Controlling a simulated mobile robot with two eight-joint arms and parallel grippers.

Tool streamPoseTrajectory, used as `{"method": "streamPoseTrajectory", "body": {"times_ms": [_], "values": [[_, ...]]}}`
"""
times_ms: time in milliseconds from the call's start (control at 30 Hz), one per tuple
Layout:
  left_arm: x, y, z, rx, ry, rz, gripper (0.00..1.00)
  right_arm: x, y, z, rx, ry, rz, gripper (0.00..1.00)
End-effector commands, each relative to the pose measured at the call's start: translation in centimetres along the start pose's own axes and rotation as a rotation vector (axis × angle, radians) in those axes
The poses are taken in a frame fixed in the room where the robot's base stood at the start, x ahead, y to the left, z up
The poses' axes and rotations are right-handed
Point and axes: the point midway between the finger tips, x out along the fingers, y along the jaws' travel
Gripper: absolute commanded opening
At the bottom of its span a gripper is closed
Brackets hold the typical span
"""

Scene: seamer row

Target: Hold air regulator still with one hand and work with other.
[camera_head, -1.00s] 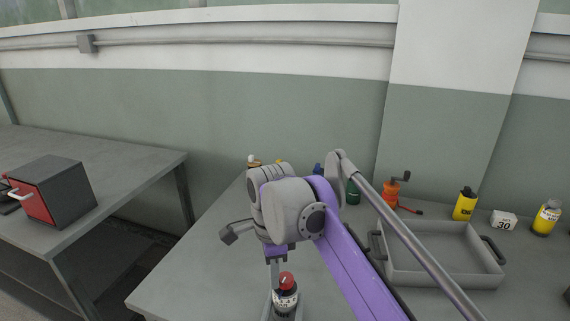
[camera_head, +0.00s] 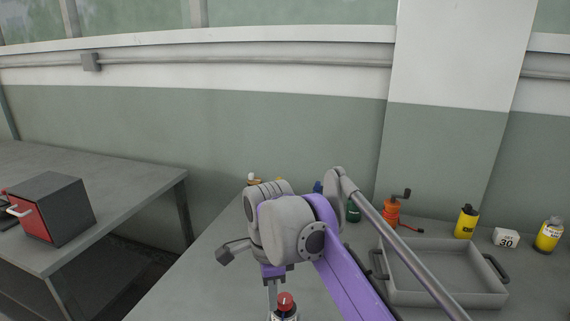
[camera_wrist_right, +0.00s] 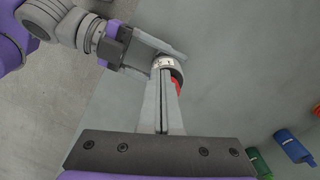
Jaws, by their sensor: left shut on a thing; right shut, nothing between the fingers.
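The air regulator (camera_head: 286,316) stands at the bottom edge of the head view; its red knob (camera_head: 285,300) and part of its pale body show. In the right wrist view its pale ring (camera_wrist_right: 163,62) and some red (camera_wrist_right: 177,84) show behind my fingers. My left gripper (camera_wrist_right: 155,50) comes in from the upper left of that view and is shut on the regulator. My right gripper (camera_wrist_right: 162,80) is shut and empty, its tips close against the regulator; I cannot tell whether they touch. In the head view the right gripper (camera_head: 272,298) points down just left of the knob.
A grey tray (camera_head: 447,299) lies at the right. A red-fronted box (camera_head: 62,208) sits on the left table.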

Motion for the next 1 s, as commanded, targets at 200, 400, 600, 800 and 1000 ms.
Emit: {"method": "streamPoseTrajectory", "body": {"times_ms": [200,400,600,800,1000], "values": [[0.0,0.1,0.0,0.001,0.0,0.002,0.07,-2.7,0.0,0.1,-0.001,-0.001,0.0,0.0],[0.0,0.1,0.0,0.001,0.0,0.003,0.07,-4.8,0.0,0.1,-0.001,-0.002,0.0,0.0],[0.0,0.1,0.0,0.001,-0.001,0.003,0.07,-5.3,0.0,0.1,-0.001,-0.002,0.0,0.0],[0.0,0.1,0.0,0.001,-0.001,0.003,0.07,-5.3,-0.1,0.1,-0.001,-0.002,0.0,0.0],[0.0,0.1,0.0,0.001,-0.001,0.003,0.07,-6.0,-1.4,0.1,-0.001,-0.007,-0.001,0.0]]}}
